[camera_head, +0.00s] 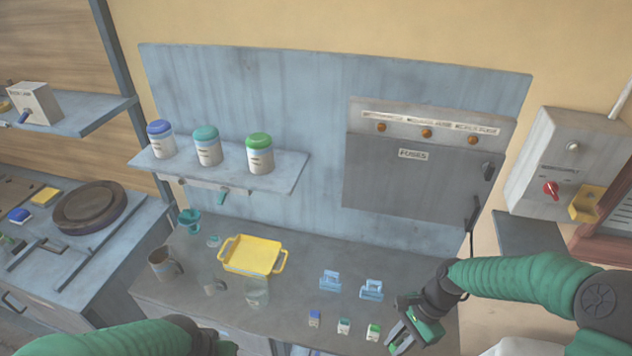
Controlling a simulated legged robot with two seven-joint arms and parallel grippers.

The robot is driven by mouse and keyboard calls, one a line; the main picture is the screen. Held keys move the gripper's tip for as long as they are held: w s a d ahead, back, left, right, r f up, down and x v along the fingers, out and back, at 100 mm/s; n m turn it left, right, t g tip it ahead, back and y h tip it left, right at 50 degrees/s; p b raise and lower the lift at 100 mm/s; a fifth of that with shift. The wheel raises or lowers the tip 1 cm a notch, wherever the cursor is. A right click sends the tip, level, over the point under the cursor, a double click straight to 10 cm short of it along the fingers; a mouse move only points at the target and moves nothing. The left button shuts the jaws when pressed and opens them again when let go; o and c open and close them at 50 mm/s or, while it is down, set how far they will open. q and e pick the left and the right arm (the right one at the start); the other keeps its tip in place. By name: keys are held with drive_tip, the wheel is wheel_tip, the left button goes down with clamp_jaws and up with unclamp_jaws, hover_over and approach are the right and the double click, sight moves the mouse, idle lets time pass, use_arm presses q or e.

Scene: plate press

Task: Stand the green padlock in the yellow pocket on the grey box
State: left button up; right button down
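The yellow pocket (585,204) is fixed at the lower right of the grey box (560,150) on the wall at the right. No opening can be made out clearly at this size. I cannot pick out the green padlock for certain. A small green thing (222,197) hangs under the wall shelf, too small to name. My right gripper (402,340) is low over the front right of the bench, beside the small green-topped piece, well below and left of the pocket. Its green and grey fingers overlap in view, so any gap or held thing is unclear. My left arm enters at the bottom left; its fingers are out of view.
The bench (210,285) bears a yellow tray (252,254), a mug (163,264), glasses, two blue holders (330,280) and small colour-topped pieces. Three jars stand on the wall shelf (285,181). A fuse cabinet (415,180) and a red knob (551,190) are at the right.

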sight(402, 336)
drive_tip(key=shift+a+r+n+g, duration=0.1)
drive_tip(key=shift+n+g, duration=0.4)
drive_tip(key=shift+n, duration=0.7)
drive_tip(key=n, duration=0.1)
drive_tip(key=r+n+h, duration=0.1)
drive_tip(key=n, duration=0.1)
drive_tip(key=n+g+h, duration=0.1)
drive_tip(key=n, duration=0.1)
drive_tip(key=shift+s+r+b, duration=0.15)
drive_tip(key=shift+s+b, duration=0.1)
drive_tip(key=shift+b, duration=0.15)
drive_tip(key=n, duration=0.2)
drive_tip(key=r+n+h, duration=0.1)
drive_tip(key=n, duration=0.1)
drive_tip(key=shift+w+d+r+g+h, duration=0.15)
drive_tip(key=shift+d+g+h, duration=0.05)
drive_tip(key=shift+g+h, duration=0.1)
drive_tip(key=shift+w+d+r+n+h, duration=0.1)
drive_tip(key=shift+w+r+n+h, duration=0.2)
drive_tip(key=shift+n, duration=0.7)
drive_tip(key=shift+s, duration=0.15)
drive_tip(key=shift+s+d, duration=0.1)
